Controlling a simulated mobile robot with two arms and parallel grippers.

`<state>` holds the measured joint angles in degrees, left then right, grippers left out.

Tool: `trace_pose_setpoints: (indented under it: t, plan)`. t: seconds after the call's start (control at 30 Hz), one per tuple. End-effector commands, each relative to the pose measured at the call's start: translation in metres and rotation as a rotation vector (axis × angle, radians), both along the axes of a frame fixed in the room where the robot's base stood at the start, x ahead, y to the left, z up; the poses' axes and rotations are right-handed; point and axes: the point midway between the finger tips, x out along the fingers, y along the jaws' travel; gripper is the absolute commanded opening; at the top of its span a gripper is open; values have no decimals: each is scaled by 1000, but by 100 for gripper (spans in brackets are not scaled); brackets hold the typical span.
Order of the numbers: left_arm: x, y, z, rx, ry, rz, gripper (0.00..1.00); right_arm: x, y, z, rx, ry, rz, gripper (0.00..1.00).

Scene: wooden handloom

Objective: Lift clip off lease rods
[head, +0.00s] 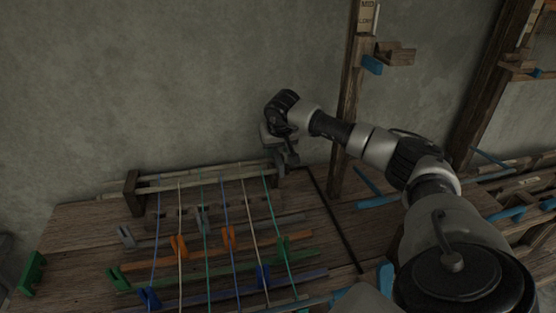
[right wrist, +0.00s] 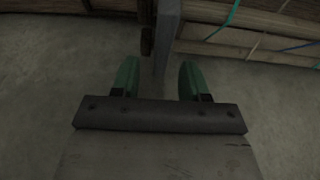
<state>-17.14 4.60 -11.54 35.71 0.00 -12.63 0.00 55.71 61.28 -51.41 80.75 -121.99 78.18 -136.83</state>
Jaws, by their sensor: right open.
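The lease rods (head: 205,181) are pale rods lying across the back of the wooden loom, between dark end blocks. Coloured warp threads run over them toward the front. I cannot tell which piece is the clip on the rods; the rods' right end is partly hidden by my right gripper. My right gripper (head: 289,160) hangs at that right end, pointing down. In the right wrist view it (right wrist: 158,78) is open, with green fingertips apart. A grey bar (right wrist: 168,40) shows between and beyond the fingertips; whether it touches them is unclear. My left gripper is not in view.
Orange clips (head: 179,246), blue clips (head: 149,298) and a grey clip (head: 203,219) sit among the threads. A green clip (head: 33,273) lies at the left. A wooden post (head: 347,120) stands right of the gripper. The wall behind is bare.

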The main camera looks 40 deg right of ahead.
Motion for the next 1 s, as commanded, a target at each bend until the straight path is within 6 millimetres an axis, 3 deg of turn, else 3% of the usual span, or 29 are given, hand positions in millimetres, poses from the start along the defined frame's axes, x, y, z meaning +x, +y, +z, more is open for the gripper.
trace_pose_setpoints:
  t: [0.13,0.67,1.0]
  plan:
    - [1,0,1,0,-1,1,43,4,-2,-12,-1,2,1,45]
    - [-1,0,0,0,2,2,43,4,-3,-15,-1,1,1,45]
    - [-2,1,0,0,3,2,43,4,-2,-15,0,0,1,0]
